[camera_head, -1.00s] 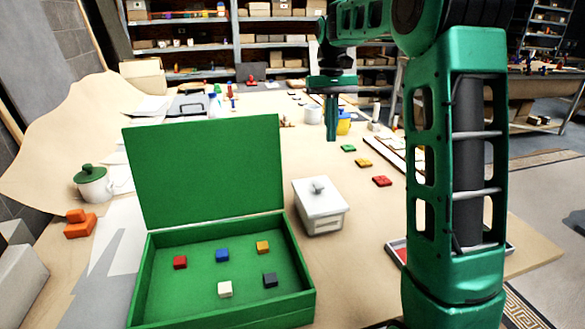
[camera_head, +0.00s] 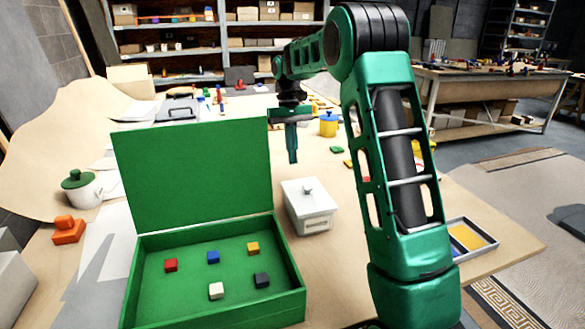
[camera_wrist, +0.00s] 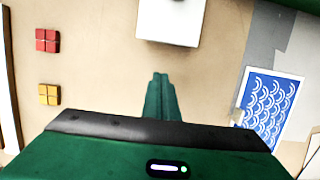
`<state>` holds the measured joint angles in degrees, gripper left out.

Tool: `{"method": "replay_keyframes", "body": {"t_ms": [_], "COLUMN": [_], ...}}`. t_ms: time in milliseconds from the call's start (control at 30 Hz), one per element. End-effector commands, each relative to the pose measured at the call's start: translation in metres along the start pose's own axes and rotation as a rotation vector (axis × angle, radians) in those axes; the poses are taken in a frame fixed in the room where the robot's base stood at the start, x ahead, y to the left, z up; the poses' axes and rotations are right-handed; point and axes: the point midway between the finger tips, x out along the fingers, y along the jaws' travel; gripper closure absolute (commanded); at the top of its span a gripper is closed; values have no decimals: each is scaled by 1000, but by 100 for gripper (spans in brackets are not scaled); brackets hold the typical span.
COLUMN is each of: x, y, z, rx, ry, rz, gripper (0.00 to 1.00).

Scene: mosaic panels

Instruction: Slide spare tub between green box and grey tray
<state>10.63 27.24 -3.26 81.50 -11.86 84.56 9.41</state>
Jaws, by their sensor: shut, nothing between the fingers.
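The spare tub is a white lidded box with a small grey knob (camera_head: 309,207), standing on the table just right of the green box. The green box (camera_head: 290,305) has its lid raised and holds several small coloured tiles. The grey tray (camera_head: 487,249) lies at the right table edge with a yellow panel in it, partly hidden behind my arm. My gripper (camera_head: 293,158) is shut and empty, above the table just behind the tub. In the wrist view my gripper (camera_wrist: 160,78) points toward the tub (camera_wrist: 170,22), with a gap between them.
A white pot with a green lid (camera_head: 80,189) and orange blocks (camera_head: 67,230) stand at the left. A yellow pot with a blue lid (camera_head: 328,124) is farther back. Red tiles (camera_wrist: 47,40) and yellow tiles (camera_wrist: 49,94) lie beside my gripper in the wrist view.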

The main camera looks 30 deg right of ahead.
Motion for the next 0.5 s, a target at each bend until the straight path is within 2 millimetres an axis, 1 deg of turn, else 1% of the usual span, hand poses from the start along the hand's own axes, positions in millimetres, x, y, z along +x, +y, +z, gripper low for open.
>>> {"method": "replay_keyframes", "body": {"t_ms": [33,100,200,300,500], "x": [10,22,22,25,28], "y": [-1,0,-1,0,0], "z": [1,1,16,27,38], "rx": [-2,-1,-2,-2,-1], "ry": [-3,-3,2,1,2], "rz": [1,0,0,0,0], "gripper": [100,100,100,100,100]}}
